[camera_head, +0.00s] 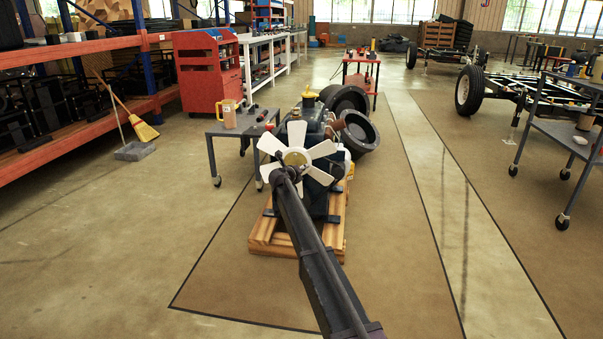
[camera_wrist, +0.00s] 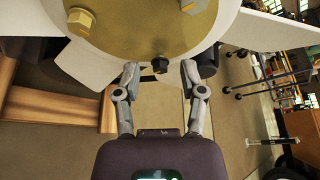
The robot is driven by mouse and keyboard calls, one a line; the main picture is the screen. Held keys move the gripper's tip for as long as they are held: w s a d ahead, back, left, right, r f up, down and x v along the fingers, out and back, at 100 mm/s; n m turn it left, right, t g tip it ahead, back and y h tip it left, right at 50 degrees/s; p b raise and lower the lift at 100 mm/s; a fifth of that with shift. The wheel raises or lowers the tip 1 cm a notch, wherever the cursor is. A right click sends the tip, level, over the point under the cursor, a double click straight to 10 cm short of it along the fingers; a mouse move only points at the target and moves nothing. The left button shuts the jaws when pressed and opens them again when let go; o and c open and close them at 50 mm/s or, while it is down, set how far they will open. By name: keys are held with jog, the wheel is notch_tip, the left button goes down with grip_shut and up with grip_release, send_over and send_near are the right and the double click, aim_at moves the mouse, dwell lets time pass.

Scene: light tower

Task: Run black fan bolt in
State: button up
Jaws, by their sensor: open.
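The black fan bolt (camera_wrist: 159,63) sticks out near the lower edge of the gold fan hub (camera_wrist: 150,35) in the wrist view. My gripper (camera_wrist: 159,70) is open, with one fingertip on each side of the black bolt and a clear gap to both. I cannot tell how deep the bolt sits between the fingertips. Two brass bolt heads, left (camera_wrist: 80,20) and right (camera_wrist: 192,5), show higher on the hub. In the head view the white-bladed fan (camera_head: 323,149) is on the front of the dark engine (camera_head: 318,207); my arm hides the hub's lower part.
The engine stands on a wooden pallet (camera_head: 262,238). Black round parts (camera_head: 360,132) lie behind right. A grey cart (camera_head: 570,135) stands far right. The floor between is clear.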

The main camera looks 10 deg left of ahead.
jog(key=shift+w, duration=0.15)
grip_shut()
